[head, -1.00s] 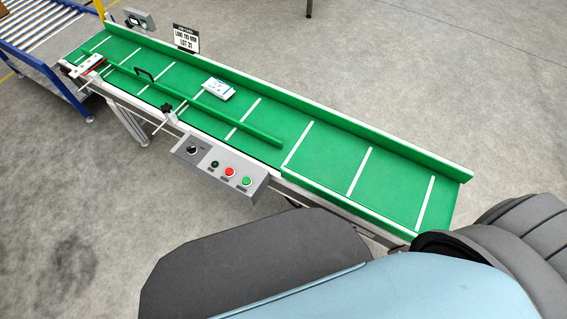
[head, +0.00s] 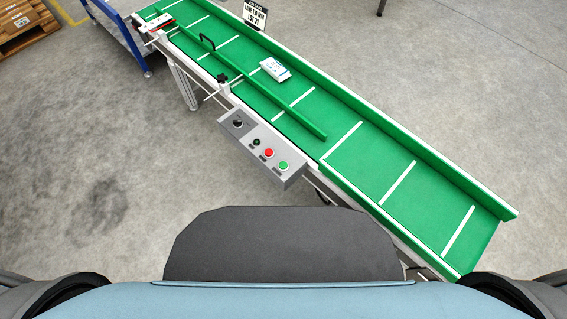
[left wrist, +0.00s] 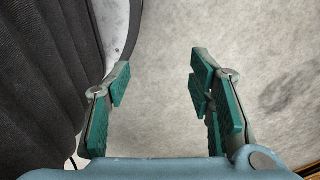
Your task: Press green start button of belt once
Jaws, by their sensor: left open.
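The green start button (head: 284,166) is at the right end of a grey control box (head: 262,148) fixed to the near side of the belt (head: 370,170). A red button (head: 269,153), a small dark button (head: 256,142) and a black knob (head: 238,123) sit to its left on the same box. My left gripper (left wrist: 160,108) shows in the left wrist view, open and empty, with bare floor behind its green-padded fingers. Neither gripper shows in the head view. The button is not in the left wrist view.
A white packet (head: 275,69) lies on the belt beside a green guide rail (head: 250,85). A sign (head: 255,14) stands at the belt's far edge. A blue-framed roller table (head: 125,35) and a wooden pallet (head: 24,22) are at the upper left. The floor left of the box is clear.

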